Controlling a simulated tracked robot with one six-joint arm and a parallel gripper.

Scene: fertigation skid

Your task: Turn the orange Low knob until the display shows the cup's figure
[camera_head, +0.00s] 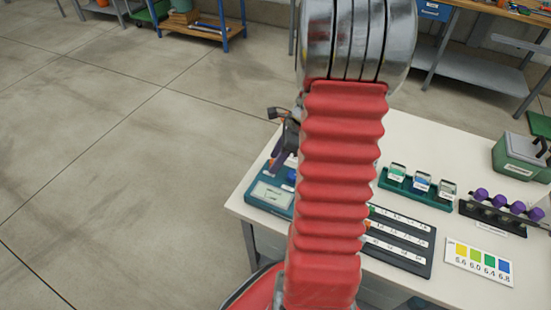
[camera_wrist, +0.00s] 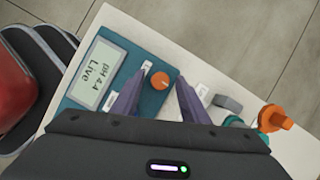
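The box's display (camera_wrist: 98,74) reads "pH 4.4 Live". My gripper (camera_wrist: 165,71) is open, its two purple fingers on either side of the knob; I cannot tell whether either touches it.
A dark numbered board (camera_head: 400,240), a colour card (camera_head: 478,262) marked 5.6 to 6.8, a purple-capped vial rack (camera_head: 500,214) and a green case (camera_head: 521,156) are on the table. An orange part (camera_wrist: 275,118) and a grey block (camera_wrist: 228,102) lie right of the gripper.

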